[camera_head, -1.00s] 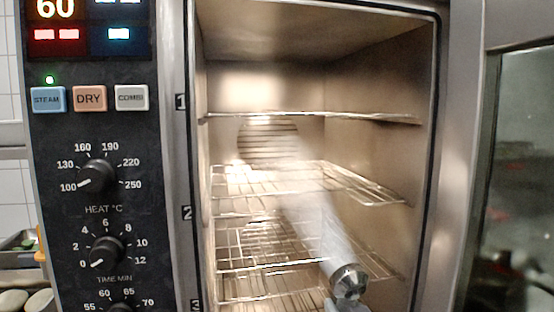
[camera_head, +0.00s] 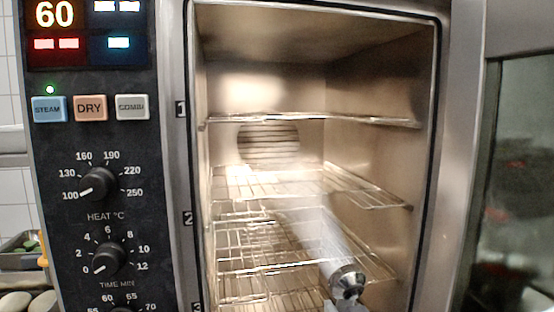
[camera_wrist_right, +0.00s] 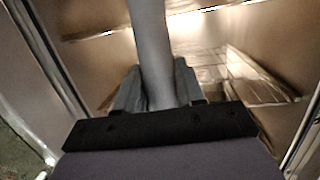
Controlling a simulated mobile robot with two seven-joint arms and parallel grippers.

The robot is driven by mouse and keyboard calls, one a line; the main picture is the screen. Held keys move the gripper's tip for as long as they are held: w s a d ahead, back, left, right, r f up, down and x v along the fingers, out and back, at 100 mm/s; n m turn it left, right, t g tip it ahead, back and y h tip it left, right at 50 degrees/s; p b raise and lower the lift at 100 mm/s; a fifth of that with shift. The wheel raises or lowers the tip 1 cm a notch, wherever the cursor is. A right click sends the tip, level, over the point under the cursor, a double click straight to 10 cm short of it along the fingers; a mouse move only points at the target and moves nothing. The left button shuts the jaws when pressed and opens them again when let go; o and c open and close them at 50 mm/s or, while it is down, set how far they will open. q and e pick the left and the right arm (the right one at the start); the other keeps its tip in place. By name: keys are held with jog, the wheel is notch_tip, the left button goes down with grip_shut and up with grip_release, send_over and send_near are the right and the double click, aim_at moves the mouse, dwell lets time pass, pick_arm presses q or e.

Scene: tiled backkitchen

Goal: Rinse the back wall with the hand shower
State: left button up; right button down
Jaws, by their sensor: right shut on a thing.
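The hand shower's round metal head (camera_head: 347,284) shows at the bottom of the oven opening in the head view. A pale, blurred water spray (camera_head: 318,232) runs from it up and left into the oven, over the racks toward the back wall (camera_head: 225,88). The back wall has a round slotted vent (camera_head: 268,142). In the right wrist view my right gripper (camera_wrist_right: 156,92) is shut on the grey hand shower handle (camera_wrist_right: 151,40), which points into the oven. My left gripper is in neither view.
Wire racks (camera_head: 370,189) cross the oven cavity at several levels. The control panel (camera_head: 90,215) with knobs and lit displays stands left of the opening. The glass door (camera_head: 515,180) is at the right. The upper cavity is free.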

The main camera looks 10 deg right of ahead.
jog(key=shift+s+a+g+p, duration=0.2)
jog(key=shift+g+p, duration=0.5)
jog(key=shift+p, duration=0.9)
jog(key=shift+w+f+g+b, duration=0.1)
jog(key=shift+f+g+b, duration=0.15)
jog(key=shift+g+b, duration=0.1)
jog(key=shift+r, duration=0.25)
notch_tip(320, 180, down, 18)
jog(key=d+b, duration=0.2)
jog(key=b, duration=0.7)
jog(key=shift+d+b, duration=0.15)
jog(key=shift+b, duration=0.15)
jog(key=shift+w, duration=0.1)
